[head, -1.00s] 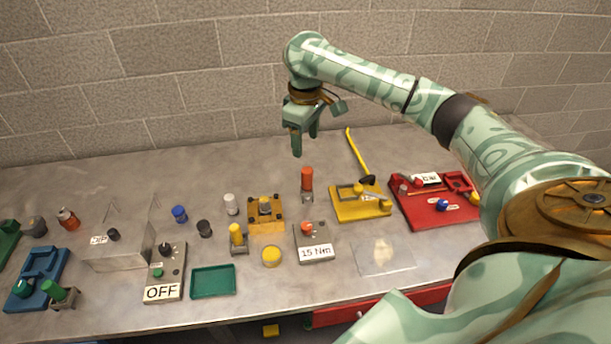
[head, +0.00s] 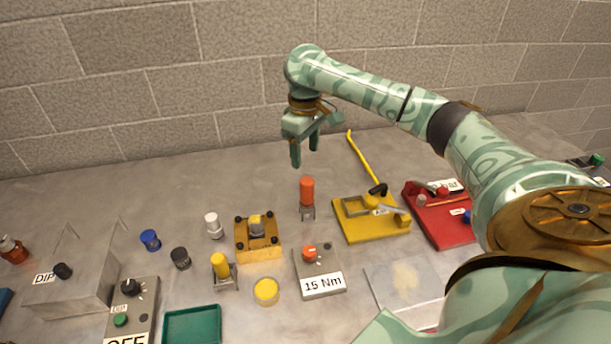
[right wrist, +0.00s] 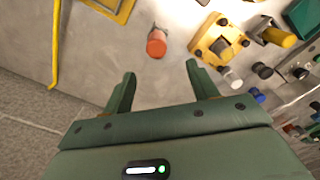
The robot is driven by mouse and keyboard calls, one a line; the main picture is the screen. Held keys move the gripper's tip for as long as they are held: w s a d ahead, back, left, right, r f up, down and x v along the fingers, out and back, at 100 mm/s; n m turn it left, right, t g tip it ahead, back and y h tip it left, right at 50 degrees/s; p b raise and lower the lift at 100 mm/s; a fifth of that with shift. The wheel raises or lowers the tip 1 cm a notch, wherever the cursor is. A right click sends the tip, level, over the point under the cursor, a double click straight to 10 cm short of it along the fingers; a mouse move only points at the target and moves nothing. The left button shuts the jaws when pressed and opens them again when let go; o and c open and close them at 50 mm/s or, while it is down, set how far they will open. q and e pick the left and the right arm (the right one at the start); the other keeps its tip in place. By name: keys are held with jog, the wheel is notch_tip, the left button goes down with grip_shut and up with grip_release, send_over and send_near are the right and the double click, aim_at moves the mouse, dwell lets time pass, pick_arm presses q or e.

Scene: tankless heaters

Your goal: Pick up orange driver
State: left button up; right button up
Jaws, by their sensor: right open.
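The orange driver (head: 307,192) stands upright in a small grey holder (head: 307,213) near the middle of the bench. In the right wrist view the orange driver (right wrist: 156,44) shows beyond the fingertips, roughly in line with the gap between them. My right gripper (head: 304,158) is above and behind the driver, pointing down, open and empty. Its two spread fingers also show in the right wrist view (right wrist: 160,72). Clear space lies between the fingers and the driver. My left gripper is in neither view.
A yellow block with dark knobs (head: 257,247) stands left of the driver. A grey "15 Nm" box (head: 318,284) is in front of it. A yellow tray with a lever (head: 372,225) is to the right. A brick wall (head: 150,80) rises behind the bench.

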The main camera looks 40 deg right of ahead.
aim_at(307, 180)
notch_tip(307, 180, down, 7)
jog(key=shift+w+d+r+b, duration=0.1)
jog(key=shift+b, duration=1.15)
jog(key=shift+f+b, duration=0.35)
jog(key=shift+f, duration=0.15)
jog(key=f+b, duration=0.2)
jog(key=f, duration=0.1)
jog(key=f+b, duration=0.1)
jog(key=shift+d+f, duration=0.25)
jog(key=shift+d, duration=0.05)
jog(key=shift+r, duration=0.2)
jog(key=c, duration=1.1)
